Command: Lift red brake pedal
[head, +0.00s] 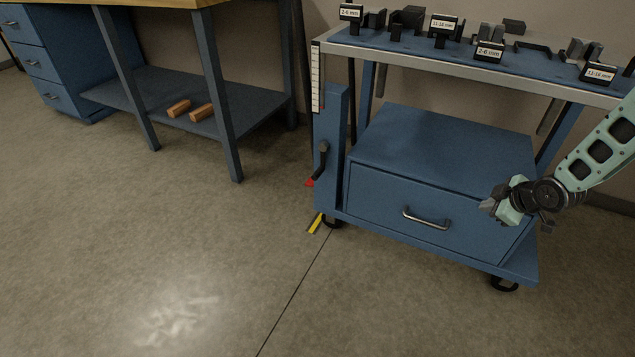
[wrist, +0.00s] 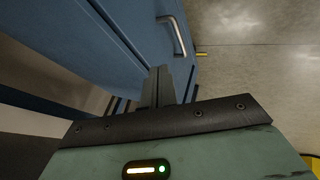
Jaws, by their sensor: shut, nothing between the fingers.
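A small red piece (head: 310,183) shows low on the left post of the blue cart (head: 440,140), at the lower end of a dark crank-like lever (head: 321,160). I cannot tell whether it is the brake pedal. A yellow pedal-like bar (head: 315,223) sits below it, near the floor by the front left caster. It also seems to show as a small yellow mark in the wrist view (wrist: 202,54). My gripper (head: 489,207) is shut and empty in front of the right part of the cart's drawer, well to the right of the red piece. Its fingers (wrist: 158,86) are together.
The drawer has a metal handle (head: 427,218), also in the wrist view (wrist: 173,36). The cart top (head: 400,45) carries several dark blocks with size labels. A workbench (head: 225,100) with two wooden pieces on its shelf stands left. The floor (head: 180,240) in front is clear.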

